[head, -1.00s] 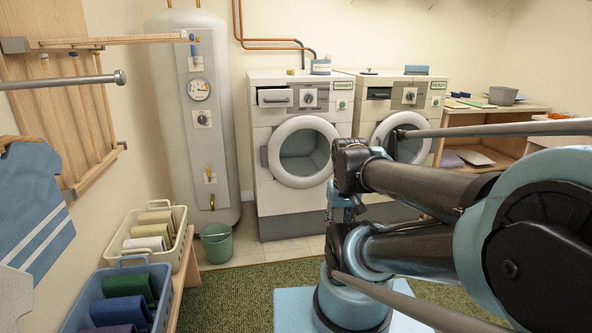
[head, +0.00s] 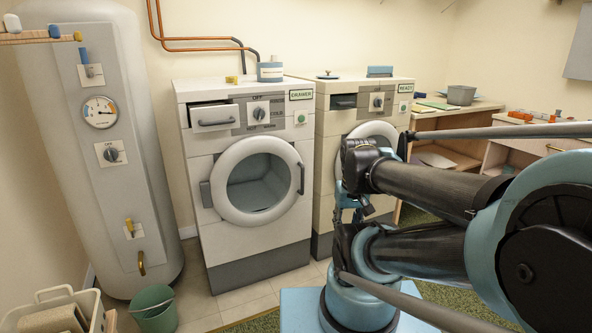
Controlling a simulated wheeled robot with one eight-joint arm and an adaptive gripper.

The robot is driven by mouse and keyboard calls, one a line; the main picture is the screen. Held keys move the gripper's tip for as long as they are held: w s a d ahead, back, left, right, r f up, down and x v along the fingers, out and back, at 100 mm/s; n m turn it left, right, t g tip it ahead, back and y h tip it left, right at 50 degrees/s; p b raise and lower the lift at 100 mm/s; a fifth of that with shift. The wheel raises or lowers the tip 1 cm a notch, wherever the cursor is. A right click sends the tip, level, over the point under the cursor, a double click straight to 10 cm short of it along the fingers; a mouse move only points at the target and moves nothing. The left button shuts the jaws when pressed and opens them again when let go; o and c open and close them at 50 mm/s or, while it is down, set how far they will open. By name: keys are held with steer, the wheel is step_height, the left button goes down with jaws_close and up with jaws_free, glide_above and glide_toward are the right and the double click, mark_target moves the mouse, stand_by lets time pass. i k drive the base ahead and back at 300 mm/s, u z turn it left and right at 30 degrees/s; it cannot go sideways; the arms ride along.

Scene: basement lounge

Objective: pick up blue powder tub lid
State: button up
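The blue powder tub lid (head: 326,76) appears to be the small dark-blue disc with a knob on top of the right-hand machine, near its left side. A white tub with a blue band (head: 270,70) stands on the left machine. My folded arm fills the right foreground. Its dark end part, where my gripper (head: 352,208) seems to be, hangs in front of the right machine, well below and nearer than the lid. Its fingers cannot be made out, so open or shut is unclear.
The left machine (head: 247,250) has its top drawer (head: 214,117) pulled out a little. A yellow block (head: 231,79) and a blue box (head: 380,71) also lie on the machine tops. A green bucket (head: 153,308) stands beside the tank (head: 85,150). Tiled floor before the left machine is clear.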

mark_target(266, 72)
steer(key=z, duration=0.45)
steer(key=i, duration=1.65)
steer(key=z, duration=0.45)
